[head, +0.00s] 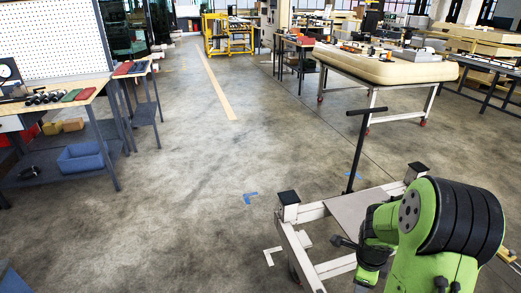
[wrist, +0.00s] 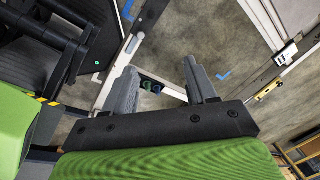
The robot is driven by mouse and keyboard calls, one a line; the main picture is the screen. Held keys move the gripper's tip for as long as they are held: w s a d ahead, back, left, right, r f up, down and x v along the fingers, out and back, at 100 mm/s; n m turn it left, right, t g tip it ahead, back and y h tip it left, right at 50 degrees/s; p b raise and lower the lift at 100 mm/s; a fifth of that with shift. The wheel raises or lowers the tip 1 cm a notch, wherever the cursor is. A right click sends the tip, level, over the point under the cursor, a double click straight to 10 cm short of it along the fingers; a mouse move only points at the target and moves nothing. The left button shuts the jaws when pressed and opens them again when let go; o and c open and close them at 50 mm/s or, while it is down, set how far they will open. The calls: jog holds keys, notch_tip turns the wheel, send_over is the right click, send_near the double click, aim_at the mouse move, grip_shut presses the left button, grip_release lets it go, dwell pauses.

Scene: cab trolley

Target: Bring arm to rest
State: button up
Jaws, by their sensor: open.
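My gripper (wrist: 160,68) shows in the wrist view as two grey fingers spread wide apart with nothing between them. It points down over the white trolley frame and the concrete floor. In the head view my green and black arm is folded at the lower right, and the gripper cannot be made out clearly there. The white trolley (head: 290,213) stands just behind and left of the arm, with black caps on its corner posts and a black T-shaped handle (head: 358,148) standing upright. Part of the trolley is hidden by the arm. Its white rail (wrist: 172,90) crosses behind the fingers.
A workbench (head: 95,90) with a pegboard stands at the left, a blue bin (head: 80,158) on its lower shelf. A padded table (head: 385,70) stands at the back right. A yellow cart (head: 228,35) is far back. The middle floor is clear.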

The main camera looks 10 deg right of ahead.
jog(key=a+r+n+t+p, duration=0.1)
jog(key=a+r+n, duration=0.65)
jog(key=r, duration=0.45)
jog(key=s+a+r+n+t+y+p, duration=0.1)
jog(key=s+a+r+n+t+p, duration=0.2)
jog(key=s+a+r+n, duration=0.9)
jog(key=s+r+n, duration=0.1)
jog(key=r+n, duration=0.1)
jog(key=n, duration=0.4)
jog(key=shift+s+a+t+y, duration=0.3)
jog(key=shift+s+a+y, duration=0.1)
jog(key=shift+d, duration=0.1)
